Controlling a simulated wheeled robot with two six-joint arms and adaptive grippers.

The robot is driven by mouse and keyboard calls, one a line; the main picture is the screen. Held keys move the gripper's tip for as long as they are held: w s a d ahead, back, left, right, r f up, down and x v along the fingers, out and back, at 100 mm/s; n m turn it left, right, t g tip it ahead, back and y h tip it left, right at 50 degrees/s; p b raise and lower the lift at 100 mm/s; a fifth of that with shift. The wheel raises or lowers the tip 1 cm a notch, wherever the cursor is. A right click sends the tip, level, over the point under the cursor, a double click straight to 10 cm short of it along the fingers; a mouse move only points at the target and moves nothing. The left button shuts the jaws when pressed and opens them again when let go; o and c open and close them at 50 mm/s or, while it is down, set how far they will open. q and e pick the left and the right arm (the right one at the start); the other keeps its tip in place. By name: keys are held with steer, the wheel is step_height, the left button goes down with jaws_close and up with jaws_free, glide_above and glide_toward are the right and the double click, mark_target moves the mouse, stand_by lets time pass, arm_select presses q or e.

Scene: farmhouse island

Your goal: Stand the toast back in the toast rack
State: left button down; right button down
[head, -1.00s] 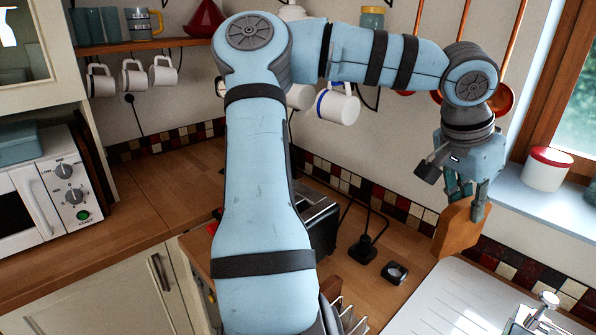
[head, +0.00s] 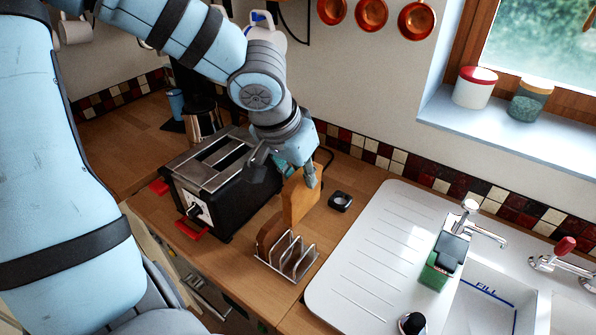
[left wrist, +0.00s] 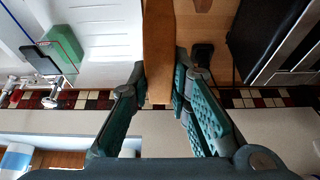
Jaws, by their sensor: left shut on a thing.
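My left gripper (head: 312,174) is shut on a slice of toast (head: 298,203), gripping its upper edge. The slice hangs roughly upright just behind the wire toast rack (head: 302,262), its lower edge close to the rack's back. I cannot tell whether they touch. Another brown slice (head: 269,233) stands at the rack's left end; the wire slots to its right look empty. In the left wrist view the held toast (left wrist: 159,45) shows edge-on between the green-padded fingers (left wrist: 163,88). My right gripper is not in view.
A black toaster (head: 222,180) with red levers stands left of the rack. A small black ring-shaped thing (head: 340,201) lies behind the rack to the right. The white sink drainer (head: 362,262) is to the right, with a tap (head: 470,225) and a green caddy (head: 440,265).

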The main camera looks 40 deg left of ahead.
mark_target(295, 221)
arm_select(q)
steer(key=f+b, duration=0.5)
steer(key=f, duration=0.1)
steer(key=f+b, duration=0.5)
steer(key=f, duration=0.2)
steer(key=f+b, duration=0.6)
steer(key=shift+s+a+f, duration=0.15)
steer(key=shift+a, duration=0.25)
steer(key=c, duration=1.9)
jaws_free()
steer(key=shift+c, duration=0.2)
steer(key=o, duration=0.5)
steer(key=shift+c, duration=0.2)
